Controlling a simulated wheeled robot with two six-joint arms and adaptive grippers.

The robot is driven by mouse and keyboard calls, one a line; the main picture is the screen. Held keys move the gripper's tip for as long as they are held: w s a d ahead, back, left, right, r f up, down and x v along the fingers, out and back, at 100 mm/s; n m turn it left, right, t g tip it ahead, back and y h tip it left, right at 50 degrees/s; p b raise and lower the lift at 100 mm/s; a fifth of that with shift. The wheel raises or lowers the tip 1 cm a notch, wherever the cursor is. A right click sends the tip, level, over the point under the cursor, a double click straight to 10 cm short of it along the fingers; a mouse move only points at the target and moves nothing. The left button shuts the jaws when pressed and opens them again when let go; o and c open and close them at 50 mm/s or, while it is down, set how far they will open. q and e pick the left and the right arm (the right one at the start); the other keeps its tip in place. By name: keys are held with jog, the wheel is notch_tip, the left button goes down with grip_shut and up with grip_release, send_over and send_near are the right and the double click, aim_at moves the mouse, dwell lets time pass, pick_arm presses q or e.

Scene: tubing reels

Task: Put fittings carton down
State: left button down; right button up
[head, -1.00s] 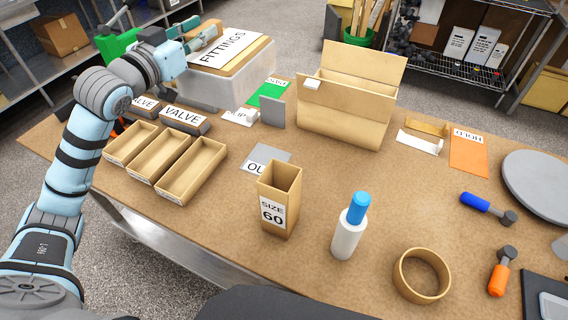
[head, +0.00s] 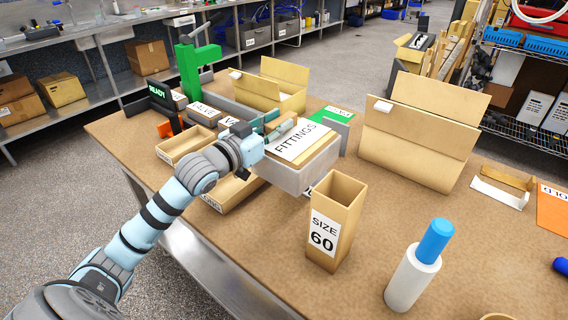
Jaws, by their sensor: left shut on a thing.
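The fittings carton (head: 312,152), tan with a white FITTINGS label on top, is at the middle of the head view, with a pale grey box-like part (head: 298,180) below its tan edge. My left gripper (head: 276,133) is shut on the carton's left side. The carton is over the table (head: 350,235), behind and left of the SIZE 60 box, and hides part of the table and its labels. I cannot tell whether its underside touches the table. My right gripper is not in view.
The upright SIZE 60 box (head: 338,215) and a white bottle with blue cap (head: 418,265) stand in front. Open tan trays (head: 183,146) and valve cartons (head: 205,112) lie left. An open carton (head: 415,145) stands behind right. A grey bin wall (head: 240,113) shows behind.

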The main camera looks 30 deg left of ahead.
pick_arm(q)
notch_tip(320, 180, down, 8)
jog(key=shift+r+b, duration=0.1)
jog(key=shift+b, duration=0.9)
jog(key=shift+r, duration=0.1)
jog(key=c, duration=1.4)
grip_release()
jog(key=shift+o, duration=0.2)
